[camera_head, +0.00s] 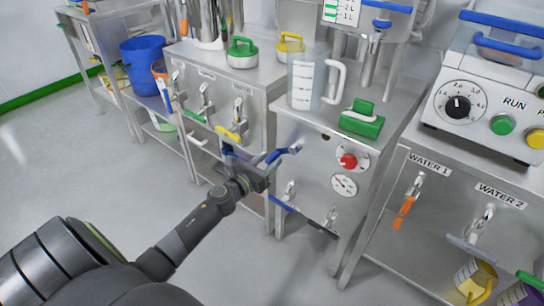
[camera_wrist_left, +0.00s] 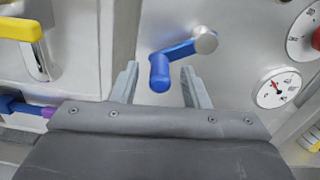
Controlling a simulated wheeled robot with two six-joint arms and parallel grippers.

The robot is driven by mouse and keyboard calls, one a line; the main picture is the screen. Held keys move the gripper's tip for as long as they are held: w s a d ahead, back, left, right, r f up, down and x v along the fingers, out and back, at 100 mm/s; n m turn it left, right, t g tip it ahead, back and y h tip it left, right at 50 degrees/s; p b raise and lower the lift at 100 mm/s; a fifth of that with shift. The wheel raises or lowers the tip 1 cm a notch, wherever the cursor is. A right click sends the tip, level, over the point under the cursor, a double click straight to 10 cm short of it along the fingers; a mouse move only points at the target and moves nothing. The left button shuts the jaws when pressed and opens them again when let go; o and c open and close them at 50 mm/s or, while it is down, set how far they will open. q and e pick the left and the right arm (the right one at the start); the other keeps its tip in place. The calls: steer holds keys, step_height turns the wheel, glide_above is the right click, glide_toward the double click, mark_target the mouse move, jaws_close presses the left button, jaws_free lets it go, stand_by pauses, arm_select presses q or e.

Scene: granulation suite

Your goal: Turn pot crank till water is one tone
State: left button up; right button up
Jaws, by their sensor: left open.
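A blue crank (camera_head: 283,153) with a round grey metal end sticks out from the front of the middle steel cabinet (camera_head: 305,190). In the left wrist view the crank (camera_wrist_left: 178,53) shows up close, its blue grip pointing down between and just beyond the fingertips. My left gripper (camera_head: 252,166) is open in front of the crank; in the left wrist view its two fingers (camera_wrist_left: 160,72) are spread with nothing held. I cannot tell whether a finger touches the crank. No water in a pot can be made out. My right gripper is not in view.
A red knob (camera_head: 348,161) and a gauge (camera_head: 344,185) sit right of the crank. Taps with yellow (camera_head: 233,133) and blue (camera_head: 281,204) handles are close by. The floor at left is clear.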

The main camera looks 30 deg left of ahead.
arm_select(q)
steer(key=shift+w+d, duration=0.1)
steer(key=shift+w, duration=1)
jaws_close()
